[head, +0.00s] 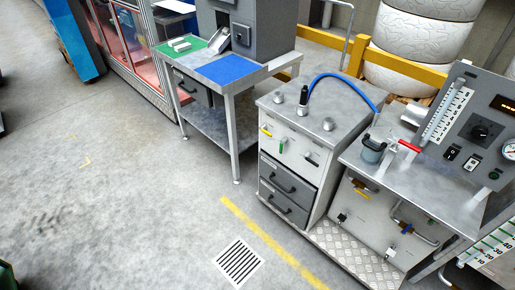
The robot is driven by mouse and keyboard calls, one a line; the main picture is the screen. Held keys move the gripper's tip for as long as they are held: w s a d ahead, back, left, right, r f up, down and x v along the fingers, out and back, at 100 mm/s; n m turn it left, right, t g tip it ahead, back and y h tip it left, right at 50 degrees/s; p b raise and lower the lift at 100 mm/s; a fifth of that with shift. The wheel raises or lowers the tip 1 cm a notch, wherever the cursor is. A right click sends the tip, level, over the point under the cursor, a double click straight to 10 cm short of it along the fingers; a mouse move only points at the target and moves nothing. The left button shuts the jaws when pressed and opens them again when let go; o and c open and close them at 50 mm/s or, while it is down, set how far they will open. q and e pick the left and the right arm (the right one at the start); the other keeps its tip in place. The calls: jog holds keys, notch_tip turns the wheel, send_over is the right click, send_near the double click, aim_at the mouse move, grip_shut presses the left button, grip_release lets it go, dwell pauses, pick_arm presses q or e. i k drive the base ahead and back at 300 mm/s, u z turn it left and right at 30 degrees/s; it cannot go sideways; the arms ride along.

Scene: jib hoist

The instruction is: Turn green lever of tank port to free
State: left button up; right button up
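On the bench to the right, a red lever (410,146) sits near a dark grey cup-like part (373,150). Neither of my grippers shows.
A gauge panel (472,125) stands on the right bench. A work table with a blue mat (228,70) stands left of the cabinet. A yellow rail (400,64) and white stacked rolls (412,50) are behind. Open floor (120,190) lies left, with a drain grate (238,262) in front.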

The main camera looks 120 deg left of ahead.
aim_at(284, 139)
jog(key=u, duration=4)
jog(key=i, duration=1.25)
jog(key=z, duration=0.3)
